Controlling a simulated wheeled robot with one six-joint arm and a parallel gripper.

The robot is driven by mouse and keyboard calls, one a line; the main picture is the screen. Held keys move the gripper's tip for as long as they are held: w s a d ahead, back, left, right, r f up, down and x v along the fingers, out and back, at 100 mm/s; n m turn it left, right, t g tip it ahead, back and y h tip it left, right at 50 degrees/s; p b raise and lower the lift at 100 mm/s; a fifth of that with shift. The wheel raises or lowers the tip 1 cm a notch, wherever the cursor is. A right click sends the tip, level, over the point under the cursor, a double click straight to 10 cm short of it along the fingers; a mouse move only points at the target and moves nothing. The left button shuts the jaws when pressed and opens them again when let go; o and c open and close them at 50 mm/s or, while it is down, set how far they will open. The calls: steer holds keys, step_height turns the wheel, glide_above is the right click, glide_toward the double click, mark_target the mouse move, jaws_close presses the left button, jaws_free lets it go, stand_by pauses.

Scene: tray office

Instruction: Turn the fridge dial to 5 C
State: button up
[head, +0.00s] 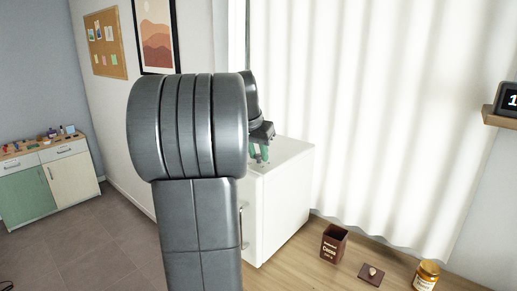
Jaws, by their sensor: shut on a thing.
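The white fridge (290,185) stands behind my arm, and its left part is hidden by the arm. My gripper (259,154), with green fingertips, points down at the fridge's top, near its front left. It is shut on the fridge dial, which is mostly hidden between and behind the fingers. The dial's marks and setting are too small and covered to read.
A wooden surface right of the fridge holds a brown cocoa box (334,243), a small brown base with a knob (372,273) and a yellow jar (427,275). A white curtain (380,110) hangs behind. A cabinet (48,180) with small items stands far left.

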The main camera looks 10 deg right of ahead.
steer(key=m, duration=0.2)
steer(key=m+g+h+p, duration=0.1)
steer(key=m, duration=0.1)
steer(key=shift+w+a+r+m, duration=0.1)
steer(key=shift+w+m, duration=0.05)
steer(key=shift+m, duration=0.25)
steer(key=shift+g, duration=0.3)
steer(key=o, duration=1)
steer(key=v, duration=1.3)
steer(key=shift+a+r, duration=0.2)
steer(key=shift+r, duration=0.05)
steer(key=x, duration=1.3)
steer(key=shift+d+f, duration=0.25)
steer(key=shift+f, duration=0.1)
steer(key=shift+r, duration=0.1)
